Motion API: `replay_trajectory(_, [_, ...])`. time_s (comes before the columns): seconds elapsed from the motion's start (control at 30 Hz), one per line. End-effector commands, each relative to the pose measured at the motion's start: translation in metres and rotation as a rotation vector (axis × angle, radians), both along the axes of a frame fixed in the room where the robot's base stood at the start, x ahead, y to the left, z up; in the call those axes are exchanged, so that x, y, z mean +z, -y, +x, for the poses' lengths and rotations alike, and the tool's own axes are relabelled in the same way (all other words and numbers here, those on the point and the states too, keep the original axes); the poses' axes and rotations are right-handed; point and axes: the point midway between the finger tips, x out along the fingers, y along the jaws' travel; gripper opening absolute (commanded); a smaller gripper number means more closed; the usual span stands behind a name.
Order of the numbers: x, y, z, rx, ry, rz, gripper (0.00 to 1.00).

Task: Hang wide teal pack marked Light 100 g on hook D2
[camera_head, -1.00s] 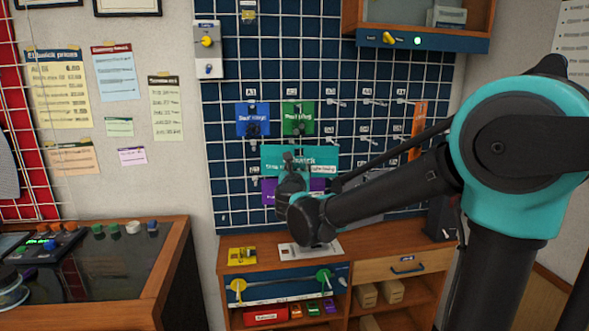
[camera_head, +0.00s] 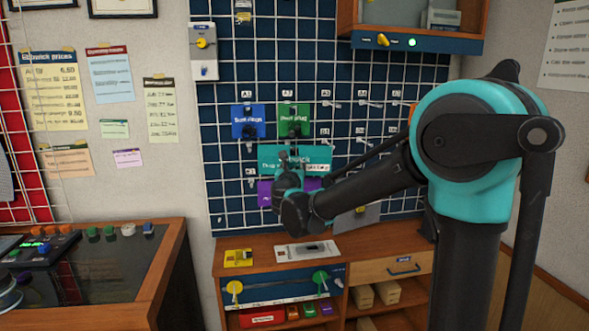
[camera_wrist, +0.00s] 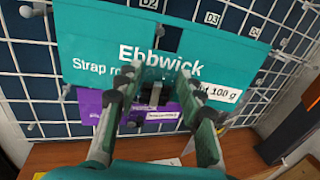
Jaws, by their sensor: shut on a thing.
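The wide teal pack (camera_wrist: 90,50) fills the upper part of the wrist view. It reads "Ebbwick" and "Strap", with a white label ending "100 g". My gripper (camera_wrist: 157,82) is shut on the pack's lower middle, its fingers covering part of the text. In the head view the teal pack (camera_head: 268,158) is upright before the blue grid board, with my gripper (camera_head: 290,168) in front of it. The D2 label (camera_wrist: 149,3) shows just above the pack's top edge. Hook D2 is hidden, so I cannot tell whether the pack is on it.
A purple pack (camera_wrist: 90,104) hangs below and behind the teal one. Labels D3 (camera_wrist: 211,18) and D4 (camera_wrist: 254,32) are to the right. Blue (camera_head: 248,122) and green (camera_head: 294,120) packs hang above. The wooden counter (camera_head: 340,238) is below, with a yellow item (camera_head: 238,258).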

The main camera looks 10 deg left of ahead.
Motion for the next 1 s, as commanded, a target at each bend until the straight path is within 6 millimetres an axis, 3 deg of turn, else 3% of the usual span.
replay_trajectory(1.0, [-0.007, -0.014, 0.049, 0.0, 0.0, 0.0, 0.07])
